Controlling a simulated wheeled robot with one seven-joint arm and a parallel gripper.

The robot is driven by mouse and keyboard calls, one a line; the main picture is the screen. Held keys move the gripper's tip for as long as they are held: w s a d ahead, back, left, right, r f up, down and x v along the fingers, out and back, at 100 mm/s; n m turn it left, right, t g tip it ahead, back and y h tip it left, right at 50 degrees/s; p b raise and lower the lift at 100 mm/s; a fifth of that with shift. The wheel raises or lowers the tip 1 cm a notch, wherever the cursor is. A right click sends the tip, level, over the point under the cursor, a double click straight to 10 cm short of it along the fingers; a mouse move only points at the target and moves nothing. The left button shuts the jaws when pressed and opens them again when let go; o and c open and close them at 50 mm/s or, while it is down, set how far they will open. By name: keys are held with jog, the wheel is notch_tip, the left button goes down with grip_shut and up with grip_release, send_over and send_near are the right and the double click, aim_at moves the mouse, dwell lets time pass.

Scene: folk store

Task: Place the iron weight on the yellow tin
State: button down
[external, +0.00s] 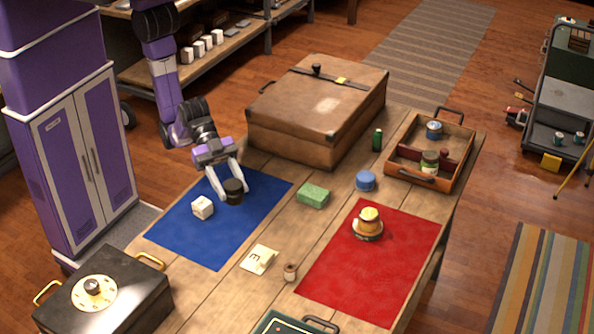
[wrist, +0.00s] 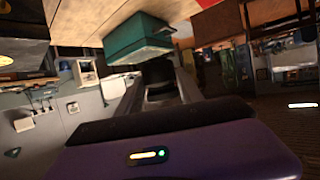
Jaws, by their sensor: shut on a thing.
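A dark iron weight (external: 234,192) is held between the fingers of my gripper (external: 232,184), at the right part of the blue mat (external: 215,240) in the external view. I cannot tell whether it is clear of the mat. In the wrist view a dark shape (wrist: 158,72), likely the weight, shows at the end of my gripper. The yellow tin (external: 369,216) stands upright on the red mat (external: 370,275), to the right of my gripper and well apart from it.
A white block (external: 202,207) lies left of the weight. A green block (external: 313,195) and a blue tin (external: 365,181) lie between the mats and the back. A brown suitcase (external: 310,120) and a wooden tray (external: 408,184) stand behind. A small spool (external: 290,272) stands in front.

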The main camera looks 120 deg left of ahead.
jog(key=w+a+r+n+t+y+b, duration=0.1)
jog(key=w+a+r+n+y, duration=0.1)
jog(key=w+a, duration=0.5)
jog(key=w+a+r+n+t+y+b, duration=0.1)
jog(key=w+a+r+n+y, duration=0.1)
jog(key=w+a, duration=0.5)
jog(key=n+y, duration=0.3)
jog(key=y, duration=0.1)
send_over(364, 211)
notch_tip(364, 211, down, 16)
jog(key=shift+r+b, duration=0.25)
jog(key=shift+b, duration=0.05)
jog(key=shift+w+d+f, duration=0.1)
jog(key=shift+f, duration=2.35)
jog(key=shift+f, duration=0.2)
jog(key=c, duration=0.7)
grip_release()
jog(key=shift+f, duration=0.1)
jog(key=shift+c, duration=0.2)
